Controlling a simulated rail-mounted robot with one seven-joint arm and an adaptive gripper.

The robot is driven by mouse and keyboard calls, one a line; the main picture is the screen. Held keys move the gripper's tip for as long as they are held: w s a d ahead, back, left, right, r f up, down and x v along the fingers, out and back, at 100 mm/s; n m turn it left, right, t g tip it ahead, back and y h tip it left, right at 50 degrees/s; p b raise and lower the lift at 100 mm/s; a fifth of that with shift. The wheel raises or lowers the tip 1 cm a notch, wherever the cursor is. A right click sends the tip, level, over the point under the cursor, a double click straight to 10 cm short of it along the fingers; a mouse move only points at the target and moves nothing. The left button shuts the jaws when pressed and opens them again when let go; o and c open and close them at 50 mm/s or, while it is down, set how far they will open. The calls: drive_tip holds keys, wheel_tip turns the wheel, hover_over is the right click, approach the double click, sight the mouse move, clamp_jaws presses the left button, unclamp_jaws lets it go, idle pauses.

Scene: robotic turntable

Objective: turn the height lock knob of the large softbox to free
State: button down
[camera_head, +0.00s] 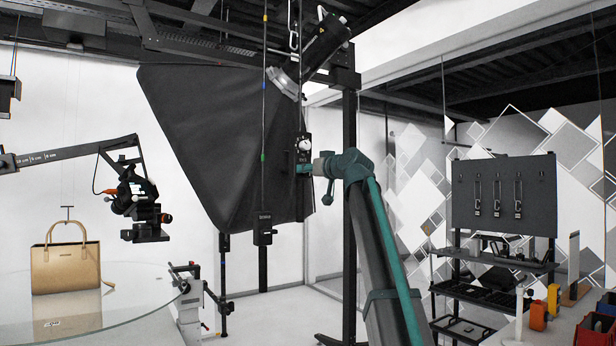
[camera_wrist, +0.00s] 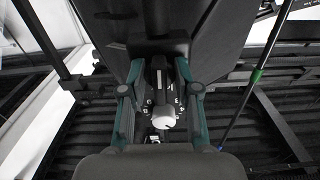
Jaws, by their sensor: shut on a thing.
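The large softbox (camera_head: 205,140) is a black fabric hood hanging in the middle of the head view. A small dark control block (camera_head: 304,158) with a round white dial (camera_head: 304,145) hangs in front of its right side. My gripper (camera_head: 303,169) is at this block, just below the dial. In the wrist view, the teal fingers of my gripper (camera_wrist: 159,76) close from both sides on a dark height lock knob (camera_wrist: 158,78) with a pale line on it. The white dial (camera_wrist: 163,119) shows nearer the camera. The small lettering is unreadable.
A black post (camera_head: 349,220) stands behind my arm. Thin cords hang near the softbox, one with a green piece (camera_wrist: 256,76). A camera rig (camera_head: 140,205) and a glass turntable (camera_head: 130,300) with a tan handbag (camera_head: 66,265) are at left. A tool rack (camera_head: 503,195) is at right.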

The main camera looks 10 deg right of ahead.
idle(0.4)
drive_tip(key=c, duration=1.2)
unclamp_jaws()
drive_tip(key=shift+s, duration=0.1)
drive_tip(key=v, duration=1.2)
